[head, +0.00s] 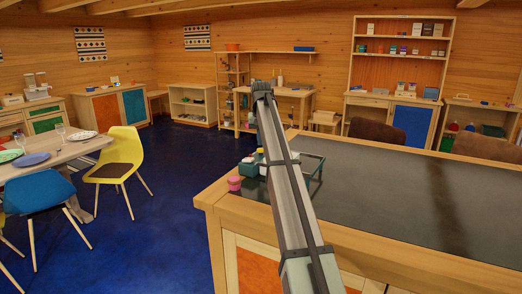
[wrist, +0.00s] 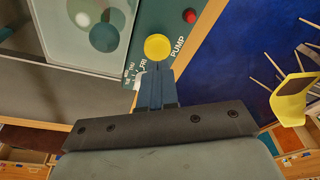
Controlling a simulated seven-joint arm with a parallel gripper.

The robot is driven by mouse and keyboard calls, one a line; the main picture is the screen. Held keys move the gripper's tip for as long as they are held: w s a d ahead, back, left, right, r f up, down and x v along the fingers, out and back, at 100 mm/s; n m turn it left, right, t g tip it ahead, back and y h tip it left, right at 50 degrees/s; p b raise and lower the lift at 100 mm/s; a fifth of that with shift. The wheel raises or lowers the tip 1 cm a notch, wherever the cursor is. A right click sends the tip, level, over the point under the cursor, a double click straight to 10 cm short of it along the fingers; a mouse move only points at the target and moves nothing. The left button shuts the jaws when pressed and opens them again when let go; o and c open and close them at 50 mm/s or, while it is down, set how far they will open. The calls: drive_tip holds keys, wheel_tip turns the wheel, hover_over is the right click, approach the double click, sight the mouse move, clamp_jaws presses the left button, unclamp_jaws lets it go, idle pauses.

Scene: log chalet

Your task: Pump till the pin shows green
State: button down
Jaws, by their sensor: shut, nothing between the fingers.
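In the wrist view a round yellow button (wrist: 157,47) sits on a dark green panel (wrist: 146,18), beside the printed word PUMP. My gripper (wrist: 156,76) is shut and empty, its tips at the near edge of the button in the picture; I cannot tell whether they touch it. A small red round part (wrist: 190,16) lies beyond the button. I cannot make out which part is the pin. In the head view my arm hides my gripper and much of the device (head: 312,165).
The device stands near the left end of a dark-topped wooden counter (head: 420,200). A pink round item (head: 234,183) is by the counter's left edge. The counter to the right is clear. A yellow chair (head: 122,152) and a dining table (head: 60,155) stand left across blue floor.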

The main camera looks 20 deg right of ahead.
drive_tip(key=shift+r, duration=2.3)
